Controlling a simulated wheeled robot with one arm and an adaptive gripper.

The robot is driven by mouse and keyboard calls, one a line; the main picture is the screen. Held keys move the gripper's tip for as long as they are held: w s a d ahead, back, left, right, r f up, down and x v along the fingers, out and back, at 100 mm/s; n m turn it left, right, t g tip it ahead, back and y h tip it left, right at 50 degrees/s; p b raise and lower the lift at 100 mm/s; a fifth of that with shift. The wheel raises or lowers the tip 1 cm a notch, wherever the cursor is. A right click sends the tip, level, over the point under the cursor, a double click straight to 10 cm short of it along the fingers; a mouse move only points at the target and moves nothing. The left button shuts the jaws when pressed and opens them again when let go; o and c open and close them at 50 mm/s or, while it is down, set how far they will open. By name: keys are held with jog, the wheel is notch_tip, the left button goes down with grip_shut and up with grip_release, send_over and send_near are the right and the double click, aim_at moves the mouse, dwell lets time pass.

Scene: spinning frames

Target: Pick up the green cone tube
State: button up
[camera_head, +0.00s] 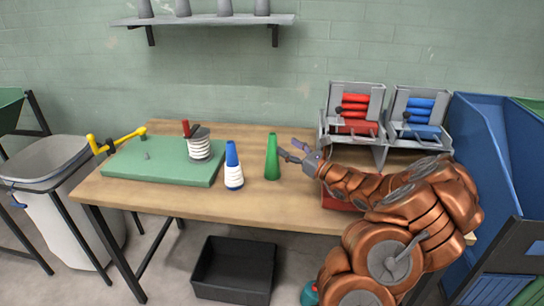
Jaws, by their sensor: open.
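The green cone tube (272,160) stands upright on the wooden table (250,207), right of the middle of its front part. My gripper (290,152) is just to the right of the cone, at about the height of its upper half. Its fingers point left toward the cone and are open. No thing shows between them. I cannot tell whether a fingertip touches the cone. My copper arm comes in from the right and hides part of the table.
A blue cone wound with white thread (233,172) stands just left of the green cone. A green board (160,162) carries a white spool (199,146). Racks with red (355,112) and blue rolls (418,110) stand at back right. A black bin (235,268) is on the floor.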

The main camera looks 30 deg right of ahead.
aim_at(276, 141)
jog(key=shift+f+p+x, duration=0.2)
jog(key=shift+p+x, duration=0.1)
jog(key=shift+x, duration=1)
jog(key=shift+f+p+x, duration=0.2)
jog(key=shift+p+x, duration=0.1)
jog(key=shift+x, duration=1)
jog(key=shift+f+p+x, duration=0.25)
jog(key=shift+p+x, duration=0.05)
jog(key=shift+x, duration=0.95)
jog(key=shift+w, duration=0.15)
jog(key=c, duration=1.2)
grip_shut()
jog(key=shift+r, duration=0.15)
